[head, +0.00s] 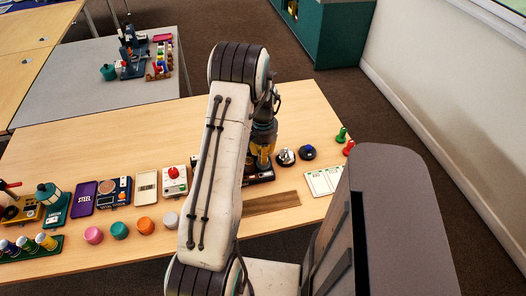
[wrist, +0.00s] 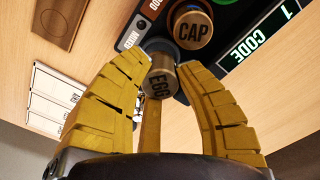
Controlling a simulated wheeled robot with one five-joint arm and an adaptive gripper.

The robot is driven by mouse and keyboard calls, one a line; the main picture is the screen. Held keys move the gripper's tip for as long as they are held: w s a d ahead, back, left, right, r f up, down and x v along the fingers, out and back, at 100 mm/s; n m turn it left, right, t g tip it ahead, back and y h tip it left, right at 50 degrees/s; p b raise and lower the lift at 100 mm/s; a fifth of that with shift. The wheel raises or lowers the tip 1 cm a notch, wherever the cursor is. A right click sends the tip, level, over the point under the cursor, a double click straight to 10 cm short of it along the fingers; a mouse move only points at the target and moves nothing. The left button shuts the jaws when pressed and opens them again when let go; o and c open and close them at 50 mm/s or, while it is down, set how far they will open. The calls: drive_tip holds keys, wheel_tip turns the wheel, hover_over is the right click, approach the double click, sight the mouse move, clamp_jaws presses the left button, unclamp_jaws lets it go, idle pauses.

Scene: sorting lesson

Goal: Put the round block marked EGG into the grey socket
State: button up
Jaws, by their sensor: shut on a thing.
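The round block marked EGG (wrist: 158,86) is between the yellow fingers of my gripper (wrist: 160,67), which is shut on it. It looks tilted in the wrist view, with its far end near a dark board (wrist: 226,14); whether they touch is unclear. A round brassy block marked CAP (wrist: 193,27) sits on that board, just beyond the EGG block. In the head view my gripper (head: 262,156) is over the board (head: 260,177), and my arm hides part of it.
A lit CODE display (wrist: 262,38) is on the board's right. White cards (head: 323,181) and a wooden strip (head: 271,203) lie nearby. Black-based items (head: 307,153) and green and red pegs (head: 341,135) stand to the right. Coloured round pieces (head: 119,230) line the front left.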

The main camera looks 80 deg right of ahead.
drive_tip(key=shift+f, duration=0.55)
drive_tip(key=shift+f+b, duration=0.6)
drive_tip(key=shift+b, duration=0.4)
idle(1.5)
drive_tip(key=o, duration=0.5)
drive_tip(key=shift+o, duration=0.2)
drive_tip(key=shift+r, duration=0.15)
drive_tip(key=shift+r+p, duration=3.5)
drive_tip(key=shift+r, duration=1.9)
drive_tip(key=shift+r+p, duration=1.85)
drive_tip(key=shift+r, duration=1.15)
